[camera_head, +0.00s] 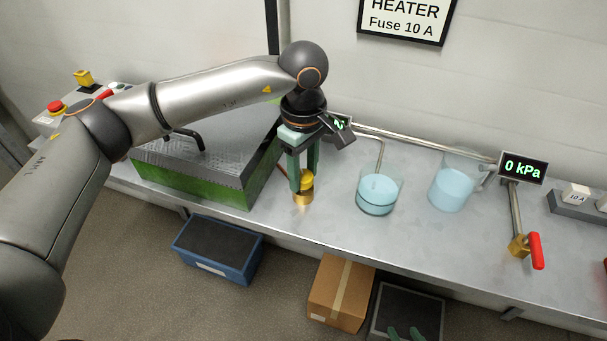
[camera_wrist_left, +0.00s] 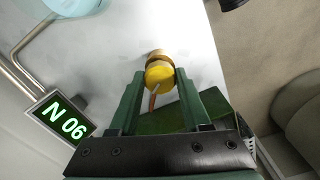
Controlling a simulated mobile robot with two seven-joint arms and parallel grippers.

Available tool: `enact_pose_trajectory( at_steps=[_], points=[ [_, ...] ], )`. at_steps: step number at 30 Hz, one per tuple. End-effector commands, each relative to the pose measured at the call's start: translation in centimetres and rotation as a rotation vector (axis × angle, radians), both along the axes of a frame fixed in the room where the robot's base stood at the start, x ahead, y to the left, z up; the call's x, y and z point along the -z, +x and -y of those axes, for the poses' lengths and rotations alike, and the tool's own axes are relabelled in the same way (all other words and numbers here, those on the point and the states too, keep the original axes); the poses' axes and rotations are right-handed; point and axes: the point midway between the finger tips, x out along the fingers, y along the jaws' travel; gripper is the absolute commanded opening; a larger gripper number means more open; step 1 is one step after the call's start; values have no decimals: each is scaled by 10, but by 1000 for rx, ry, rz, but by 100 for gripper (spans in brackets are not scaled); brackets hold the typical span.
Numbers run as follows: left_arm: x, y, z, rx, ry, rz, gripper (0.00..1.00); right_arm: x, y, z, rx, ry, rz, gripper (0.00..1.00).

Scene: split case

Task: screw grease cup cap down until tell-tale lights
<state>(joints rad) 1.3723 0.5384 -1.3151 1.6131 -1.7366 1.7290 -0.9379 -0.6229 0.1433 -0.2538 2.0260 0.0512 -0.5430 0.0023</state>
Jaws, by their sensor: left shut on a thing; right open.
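The yellow grease cup cap (camera_head: 307,181) sits on a brass cup body (camera_head: 303,199) near the bench's front edge. My left gripper (camera_head: 303,184) points down and is shut on the cap. In the left wrist view the cap (camera_wrist_left: 159,74) is between the green fingertips, with an orange pointer-like mark on it and a little brass (camera_wrist_left: 156,55) beyond. A small display (camera_wrist_left: 63,118) reads "N 06" there; in the head view it is mostly behind the gripper. My right gripper (camera_head: 405,333) shows only its green fingertips at the bottom edge, open and empty. I cannot make out a tell-tale lamp.
A green-sided tank (camera_head: 190,188) stands left of the cup. A beaker (camera_head: 380,196) and a jug (camera_head: 453,188) of blue liquid stand right. Farther right are a "0 kPa" display (camera_head: 522,168) and red-handled valve (camera_head: 536,251). Boxes are on the floor below.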

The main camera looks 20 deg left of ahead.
Motion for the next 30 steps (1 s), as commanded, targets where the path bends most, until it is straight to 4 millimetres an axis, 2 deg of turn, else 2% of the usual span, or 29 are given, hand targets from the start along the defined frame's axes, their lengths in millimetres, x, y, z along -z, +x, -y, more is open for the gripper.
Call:
enact_pose_trajectory(
  at_steps=[9, 20, 21, 28, 30],
  points=[
    [-1, 0, 0, 59, -2, 2, 0, 6, -8, 2, 2, -3, -14, 47],
    [-1, 0, 0, 61, -3, 2, 0, 7, -8, 3, 2, -4, -14, 47],
    [-1, 0, 0, 61, -3, 2, 51, 7, -8, 3, 2, -4, -14, 47],
    [-1, 0, 0, 60, -2, 1, 77, 7, -6, 3, 3, -5, -10, 47],
    [-1, 0, 0, 60, -1, 0, 78, 7, -6, 3, 3, -5, -10, 47]
  ],
)
